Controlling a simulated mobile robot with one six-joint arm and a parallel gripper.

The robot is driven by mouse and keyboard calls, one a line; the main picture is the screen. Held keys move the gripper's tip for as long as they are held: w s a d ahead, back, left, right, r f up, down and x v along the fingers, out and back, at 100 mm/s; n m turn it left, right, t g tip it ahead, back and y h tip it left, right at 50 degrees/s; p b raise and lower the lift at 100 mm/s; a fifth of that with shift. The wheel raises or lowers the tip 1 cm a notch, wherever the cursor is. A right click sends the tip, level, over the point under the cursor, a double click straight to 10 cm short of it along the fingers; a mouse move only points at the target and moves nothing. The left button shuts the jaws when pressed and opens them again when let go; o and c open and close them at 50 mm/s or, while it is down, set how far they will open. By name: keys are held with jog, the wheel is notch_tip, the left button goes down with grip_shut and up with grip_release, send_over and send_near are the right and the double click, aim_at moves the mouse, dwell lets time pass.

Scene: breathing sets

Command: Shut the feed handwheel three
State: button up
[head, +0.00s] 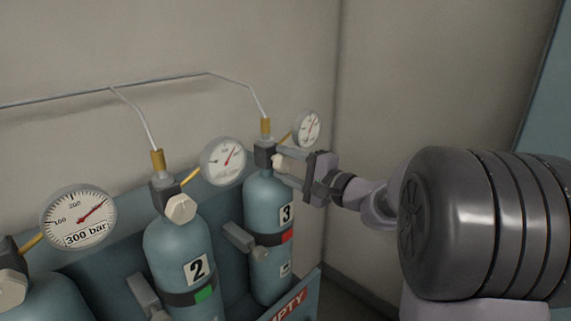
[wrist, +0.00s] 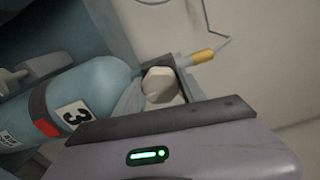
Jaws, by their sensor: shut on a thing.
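Cylinder three (head: 268,230) is a blue-green bottle with a "3" label and a red band, standing at the right end of the row. Its pale handwheel (head: 279,162) sits on the dark valve block at the bottle's top. My gripper (head: 283,165) is at that valve, its fingers shut around the handwheel. The bottle (wrist: 97,85) lies sideways in that picture. The far side of the grip is hidden.
Cylinder two (head: 180,250), with a pale handwheel (head: 181,208) and green band, stands to the left. Gauges (head: 223,160) and thin pipes run above the bottles. The gauge by bottle three (head: 307,128) is close to my gripper. A red "EMPTY" sign (head: 290,303) is in front.

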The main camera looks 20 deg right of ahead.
jog(key=m+p, duration=0.2)
jog(key=m, duration=0.2)
jog(key=shift+r+m, duration=0.15)
jog(key=shift+m, duration=0.25)
jog(key=m+p, duration=0.3)
jog(key=m, duration=0.1)
jog(key=shift+d+r+m, duration=0.1)
jog(key=shift+r+m, duration=0.05)
jog(key=shift+m, duration=0.15)
jog(key=m+p, duration=0.4)
jog(key=shift+m, duration=0.3)
jog(key=m+p, duration=0.5)
jog(key=p, duration=0.1)
jog(key=shift+d, duration=0.15)
jog(key=m+p, duration=0.4)
jog(key=p, duration=0.1)
jog(key=shift+w+d+m, duration=0.1)
jog(key=shift+m, duration=0.3)
jog(key=m+p, duration=0.4)
jog(key=p, duration=0.1)
jog(key=shift+m, duration=0.3)
jog(key=m+p, duration=0.5)
jog(key=shift+f+m+p, duration=0.2)
jog(key=shift+m+p, duration=0.55)
jog(key=shift+m, duration=0.25)
jog(key=shift+f+m+p, duration=0.15)
jog(key=shift+m+p, duration=0.55)
jog(key=shift+m, duration=0.3)
